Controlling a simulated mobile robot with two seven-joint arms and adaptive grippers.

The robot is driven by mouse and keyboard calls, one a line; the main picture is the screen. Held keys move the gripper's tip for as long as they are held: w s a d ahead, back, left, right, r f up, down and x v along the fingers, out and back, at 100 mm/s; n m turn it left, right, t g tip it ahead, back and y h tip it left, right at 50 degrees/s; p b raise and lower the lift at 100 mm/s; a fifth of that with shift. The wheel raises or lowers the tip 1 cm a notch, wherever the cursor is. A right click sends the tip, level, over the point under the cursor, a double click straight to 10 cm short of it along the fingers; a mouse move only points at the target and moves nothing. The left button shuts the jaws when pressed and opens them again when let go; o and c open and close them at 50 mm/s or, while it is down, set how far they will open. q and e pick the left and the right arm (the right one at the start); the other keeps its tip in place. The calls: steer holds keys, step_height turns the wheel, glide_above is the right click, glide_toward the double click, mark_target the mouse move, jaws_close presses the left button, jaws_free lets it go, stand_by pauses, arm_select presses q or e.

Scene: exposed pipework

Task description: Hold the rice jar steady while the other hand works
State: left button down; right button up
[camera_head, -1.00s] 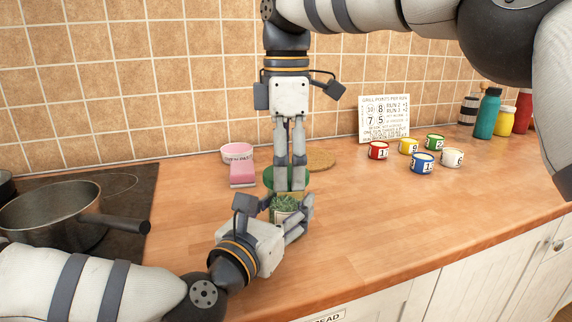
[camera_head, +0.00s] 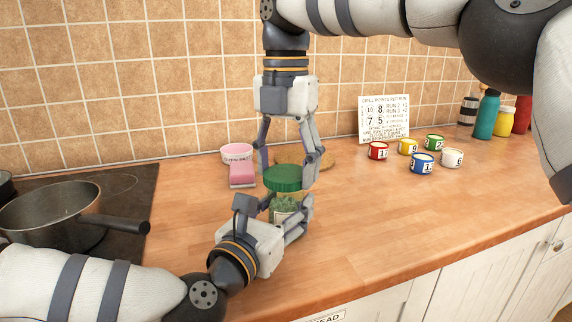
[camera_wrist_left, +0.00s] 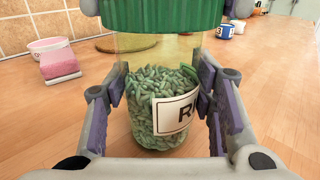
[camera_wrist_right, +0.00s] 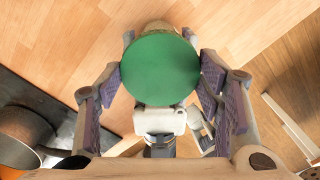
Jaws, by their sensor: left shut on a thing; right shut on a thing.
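The rice jar (camera_head: 284,207) stands on the wooden counter, its clear glass filled with green grains. In the left wrist view, the jar (camera_wrist_left: 158,105) appears upright, with a white label (camera_wrist_left: 178,113) showing an "R". My left gripper (camera_head: 289,206) is shut around the jar's body, one finger on each side. The green lid (camera_head: 283,178) is at the jar's top; whether it sits tight or slightly raised is unclear. My right gripper (camera_head: 287,170) reaches down from above and is shut on the lid, which also shows round in the right wrist view (camera_wrist_right: 160,70).
A pan (camera_head: 55,218) sits on the dark hob at left. A pink bowl (camera_head: 237,152) and pink sponge (camera_head: 242,175) lie behind the jar. Several numbered tins, including a blue one (camera_head: 422,163), stand at right below a score card (camera_head: 384,118). The counter's right front is clear.

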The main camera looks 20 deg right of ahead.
mark_target(286, 172)
steer(key=shift+r, duration=1.05)
steer(key=shift+r, duration=2)
arm_select(q)
steer(key=c, duration=0.6)
jaws_free()
